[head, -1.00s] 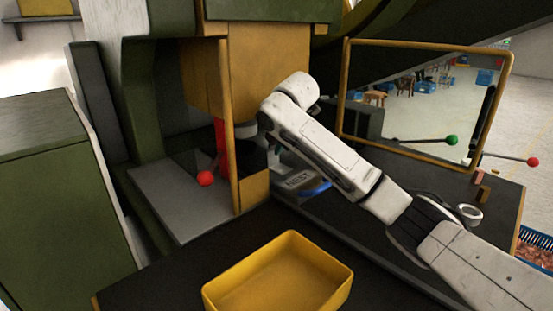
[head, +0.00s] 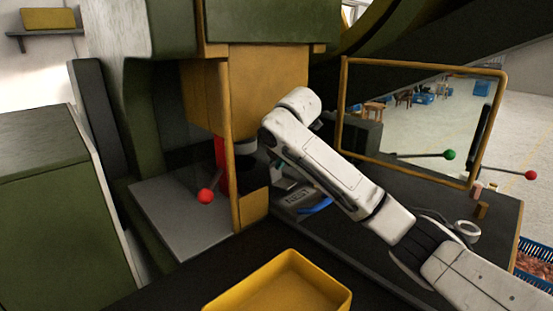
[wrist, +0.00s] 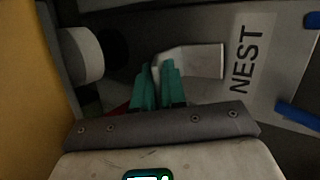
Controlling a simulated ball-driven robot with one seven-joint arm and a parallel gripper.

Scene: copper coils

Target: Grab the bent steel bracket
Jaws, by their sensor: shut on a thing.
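The bent steel bracket (wrist: 194,61) is a pale grey angled piece in the wrist view, lying over the plate marked NEST (wrist: 250,60). My gripper (wrist: 158,72) has teal fingers and is shut on the bracket's left end. The bracket's flat right part sticks out past the fingers towards the NEST lettering. Its gripped end is partly hidden by the fingers. In the head view my arm reaches in beside the yellow guard, and the bracket cannot be made out there. The NEST plate also shows in the head view (head: 297,197).
A yellow guard panel (head: 240,180) stands close left of my gripper. A grey cylinder (wrist: 84,54) is near the fingers. Blue pieces (wrist: 298,117) sit at the plate's right. A yellow tray (head: 215,301) stands in front. A framed clear screen (head: 420,115) is behind my arm.

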